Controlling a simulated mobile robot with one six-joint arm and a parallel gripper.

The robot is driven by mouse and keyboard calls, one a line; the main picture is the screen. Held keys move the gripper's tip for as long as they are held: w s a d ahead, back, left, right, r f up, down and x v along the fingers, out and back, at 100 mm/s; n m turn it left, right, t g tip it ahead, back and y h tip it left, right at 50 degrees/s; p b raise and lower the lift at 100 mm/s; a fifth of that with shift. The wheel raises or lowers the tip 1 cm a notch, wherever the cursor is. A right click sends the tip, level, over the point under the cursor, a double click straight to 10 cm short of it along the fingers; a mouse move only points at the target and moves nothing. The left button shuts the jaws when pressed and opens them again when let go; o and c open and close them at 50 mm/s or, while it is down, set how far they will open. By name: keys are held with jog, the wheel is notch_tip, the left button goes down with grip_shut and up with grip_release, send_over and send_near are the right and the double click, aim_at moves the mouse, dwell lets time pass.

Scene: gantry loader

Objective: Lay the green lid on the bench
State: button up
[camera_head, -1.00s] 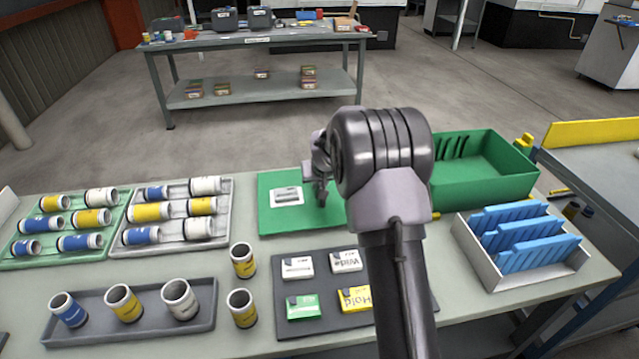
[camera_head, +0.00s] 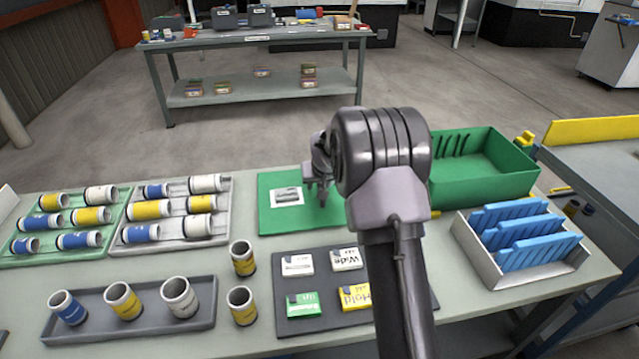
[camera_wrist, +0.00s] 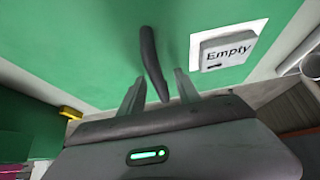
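The green lid (camera_head: 272,220) lies flat on the grey bench (camera_head: 240,183), left of the green crate (camera_head: 485,190). It bears a white "Empty" label (camera_head: 287,196), and a dark handle (camera_wrist: 150,55) stands up from it. My gripper (camera_head: 316,195) is over the lid, its fingers apart. In the wrist view my gripper (camera_wrist: 158,78) has the handle's near end between its open fingers, with gaps on both sides. My arm hides the lid's right part in the head view.
The open crate stands close on the lid's right. A dark mat (camera_head: 325,318) with several small boxes lies in front. Trays of cans (camera_head: 175,248) are at the left, and a white bin with blue plates (camera_head: 480,272) is at the right.

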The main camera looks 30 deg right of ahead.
jog(key=p+v, duration=0.6)
jog(key=v, duration=1.1)
jog(key=shift+r, duration=0.2)
jog(key=shift+a, duration=0.1)
